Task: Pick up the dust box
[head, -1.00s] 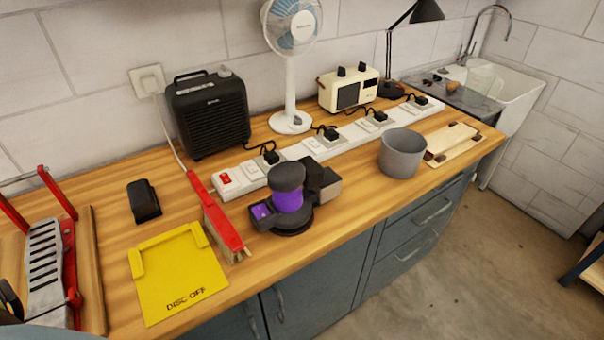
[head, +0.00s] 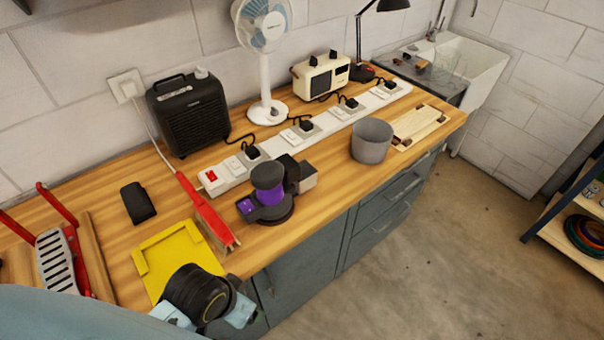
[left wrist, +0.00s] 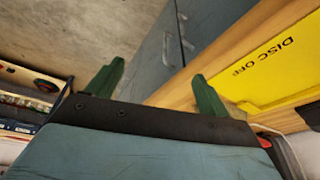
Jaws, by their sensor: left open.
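The sander (head: 266,186), purple and black, stands upright on the bench in the head view. A grey box with a dark neck (head: 307,175) sits at its right side, touching it; this looks like the dust box. My left gripper (left wrist: 155,80) shows two green fingers spread apart with nothing between them in the left wrist view. In the head view my left wrist is at the bottom, in front of the yellow plate, well apart from the sander; its fingers cannot be made out there. My right gripper is in neither view.
A yellow plate (head: 172,248) lies at the front edge, with a red-handled brush (head: 208,213) beside it. A black block (head: 139,202), power strip (head: 290,135), grey bucket (head: 371,141), fan (head: 265,85) and black heater (head: 189,115) share the bench. Floor in front is open.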

